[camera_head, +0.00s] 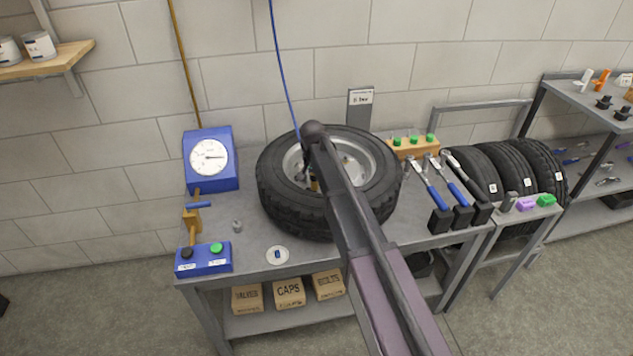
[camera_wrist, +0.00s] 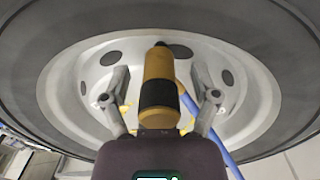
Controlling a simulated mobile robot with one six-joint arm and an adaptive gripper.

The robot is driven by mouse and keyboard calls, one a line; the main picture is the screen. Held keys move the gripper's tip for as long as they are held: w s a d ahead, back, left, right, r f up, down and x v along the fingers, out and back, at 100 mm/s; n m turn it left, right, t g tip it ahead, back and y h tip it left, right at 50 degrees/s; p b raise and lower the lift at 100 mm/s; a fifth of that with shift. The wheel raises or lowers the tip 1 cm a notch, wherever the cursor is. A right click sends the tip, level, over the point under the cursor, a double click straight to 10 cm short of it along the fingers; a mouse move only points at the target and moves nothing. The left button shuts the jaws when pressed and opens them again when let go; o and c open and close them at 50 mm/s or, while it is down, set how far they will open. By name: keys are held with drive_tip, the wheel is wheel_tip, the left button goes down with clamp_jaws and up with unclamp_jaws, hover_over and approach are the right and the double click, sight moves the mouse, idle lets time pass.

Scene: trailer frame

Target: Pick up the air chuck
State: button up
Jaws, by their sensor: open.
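The air chuck, as I take it, is a yellow tool with a black band (camera_wrist: 159,92). In the wrist view it stands between the two fingers of my gripper (camera_wrist: 161,82). The fingers are open, one on each side, with visible gaps to it. A blue hose (camera_wrist: 188,100) runs beside and behind it. In the head view a small yellow part of it (camera_head: 314,186) shows over the wheel's rim, next to my gripper (camera_head: 311,177). My arm hides much of the wheel there. Contact between the tool and the wheel cannot be told.
A tyre on its rim (camera_head: 282,205) lies on the workbench (camera_head: 255,258). A blue gauge box (camera_head: 226,180) and a button box (camera_head: 203,258) stand left. The hanging blue hose (camera_head: 281,60) comes down near my gripper.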

idle(0.3)
clamp_jaws()
drive_tip(key=shift+r, duration=0.15)
idle(0.3)
wheel_tip(320, 180, up, 4)
drive_tip(key=p, duration=0.4)
drive_tip(key=s+d, duration=0.2)
drive_tip(key=s, duration=0.5)
drive_tip(key=s+d+p, duration=0.1)
drive_tip(key=s+d, duration=0.2)
drive_tip(key=s, duration=0.5)
drive_tip(key=shift+d+r, duration=0.3)
drive_tip(key=shift+r, duration=0.05)
drive_tip(key=shift+s+a, duration=0.1)
